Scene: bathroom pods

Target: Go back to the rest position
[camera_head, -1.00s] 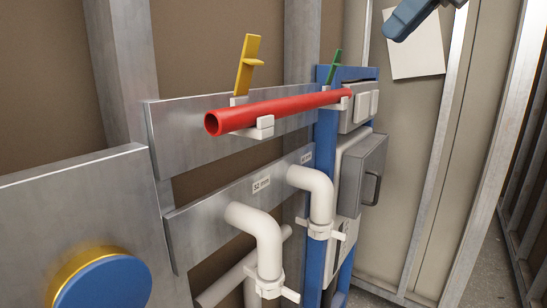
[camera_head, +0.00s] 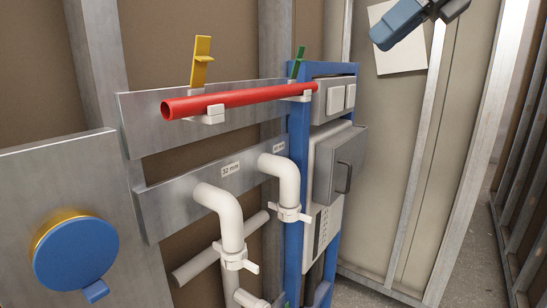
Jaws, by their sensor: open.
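A blue-grey and dark part of my arm (camera_head: 400,24) shows at the top right edge, in front of the light panel and the white sheet. My gripper's fingertips are not in view. The red pipe (camera_head: 240,99) lies in two white clips on the upper metal rail, apart from my arm. A yellow clip lever (camera_head: 201,62) and a green one (camera_head: 298,62) stand up behind the pipe.
Two white bent pipes (camera_head: 224,212) come out of the lower rail. A blue frame (camera_head: 299,140) carries a grey box with a handle (camera_head: 340,165). A blue round cap (camera_head: 76,255) is on the left panel. Metal studs (camera_head: 415,150) stand at right, with bare floor (camera_head: 468,270) beside them.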

